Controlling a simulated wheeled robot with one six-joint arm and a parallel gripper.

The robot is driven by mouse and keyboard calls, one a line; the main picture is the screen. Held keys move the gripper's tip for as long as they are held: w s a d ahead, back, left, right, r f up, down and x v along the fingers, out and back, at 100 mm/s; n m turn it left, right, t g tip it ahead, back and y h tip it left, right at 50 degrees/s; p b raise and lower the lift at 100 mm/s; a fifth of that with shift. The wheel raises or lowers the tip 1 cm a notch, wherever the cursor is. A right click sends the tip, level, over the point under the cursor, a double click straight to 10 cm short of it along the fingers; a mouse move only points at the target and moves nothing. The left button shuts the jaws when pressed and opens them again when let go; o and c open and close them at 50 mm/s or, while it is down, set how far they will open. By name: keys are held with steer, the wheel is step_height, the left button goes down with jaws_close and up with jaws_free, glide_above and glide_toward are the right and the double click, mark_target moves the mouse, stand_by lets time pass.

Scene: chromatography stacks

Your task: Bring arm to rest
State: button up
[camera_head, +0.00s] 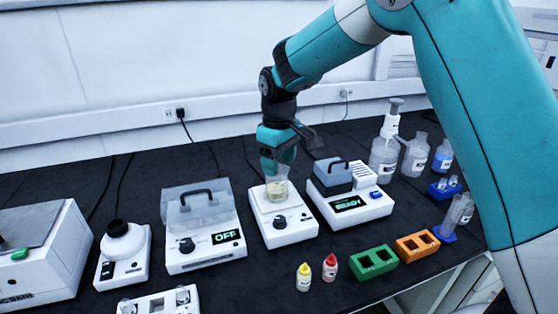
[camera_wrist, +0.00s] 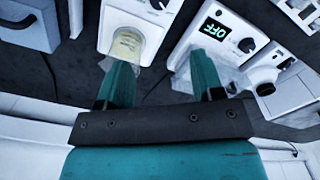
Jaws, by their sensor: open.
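My teal arm reaches in from the upper right in the head view. My gripper (camera_head: 278,170) points down just behind and above a small glass beaker. The beaker (camera_head: 278,192) holds a pale yellow liquid and stands upright on a white stirrer with a knob (camera_head: 284,228). In the wrist view my gripper (camera_wrist: 160,72) has its two teal fingers spread apart with nothing between them. There the beaker (camera_wrist: 127,44) lies just beyond the left finger, and I cannot tell whether they touch.
Left of the stirrer stands a device reading OFF (camera_head: 203,235); right of it, one reading READY (camera_head: 350,200). Yellow-capped (camera_head: 304,278) and red-capped (camera_head: 330,268) bottles, a green rack (camera_head: 374,262) and an orange rack (camera_head: 417,246) line the front. Bottles (camera_head: 384,155) stand at back right.

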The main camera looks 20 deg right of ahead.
steer(key=s+a+r+y, duration=0.1)
steer(key=s+r, duration=0.1)
steer(key=s, duration=0.8)
steer(key=s+a+r+y, duration=0.1)
steer(key=s+a+r, duration=0.1)
steer(key=s, duration=0.8)
steer(key=s+a+r+y, duration=0.1)
steer(key=s+r, duration=0.3)
steer(key=s, duration=0.7)
steer(key=shift+a+r+y, duration=0.15)
steer(key=shift+a+y, duration=0.05)
steer(key=shift+y, duration=0.4)
